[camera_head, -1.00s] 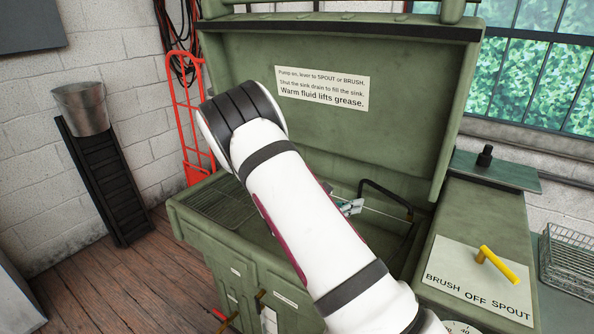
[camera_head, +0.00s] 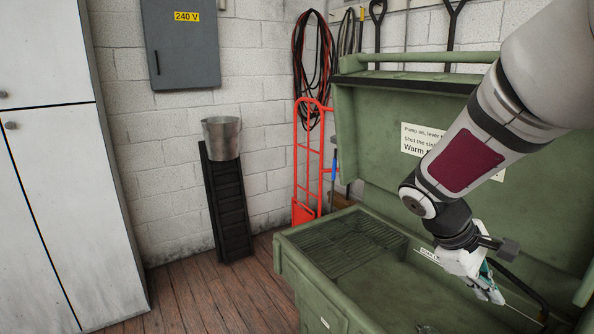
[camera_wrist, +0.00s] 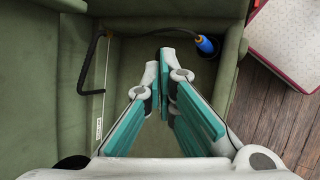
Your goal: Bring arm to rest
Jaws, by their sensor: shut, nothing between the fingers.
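My arm reaches in from the right of the head view, over the green parts washer. My gripper (camera_head: 492,292) hangs over the sink basin (camera_head: 385,290), pointing down and to the right. In the wrist view, the two teal-sided fingers of my gripper (camera_wrist: 165,62) come together at their tips, with nothing between them. The basin floor (camera_wrist: 135,70) lies beyond the fingertips. A black bent spout (camera_wrist: 88,65) is to their left. A brush with a blue collar (camera_wrist: 206,46) is to their upper right, apart from the fingers.
The raised green lid (camera_head: 375,125) stands behind my arm. A slatted drain rack (camera_head: 345,240) fills the sink's left end. A red hand truck (camera_head: 297,165), a bucket (camera_head: 221,138) on a black ramp (camera_head: 230,205) and a white cabinet (camera_head: 60,200) stand left. The wooden floor (camera_head: 210,295) before them is clear.

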